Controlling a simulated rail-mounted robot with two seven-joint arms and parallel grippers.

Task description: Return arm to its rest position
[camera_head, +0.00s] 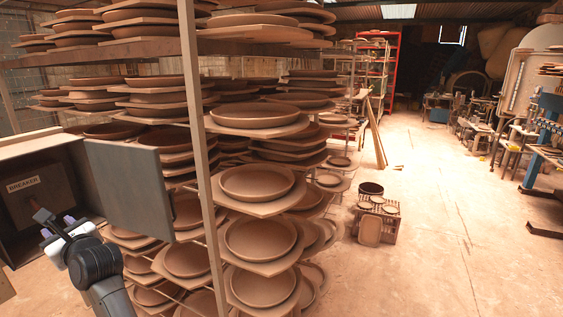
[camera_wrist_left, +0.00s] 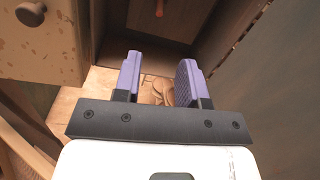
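My left arm comes in at the lower left of the head view. Its gripper (camera_head: 57,227) has purple fingertips and is in front of the open breaker cabinet, whose box is labelled BREAKER (camera_head: 24,184). In the left wrist view the gripper's two fingers (camera_wrist_left: 159,82) stand apart, with nothing between them but the floor and blurred brown shapes beyond. My right gripper is in neither view.
The cabinet's grey door (camera_head: 131,190) stands open just right of my left gripper. A tall rack of clay plates (camera_head: 257,182) stands beyond it. In the left wrist view, a wooden front with a dark knob (camera_wrist_left: 31,13) is at the upper left. Open floor (camera_head: 430,220) lies right.

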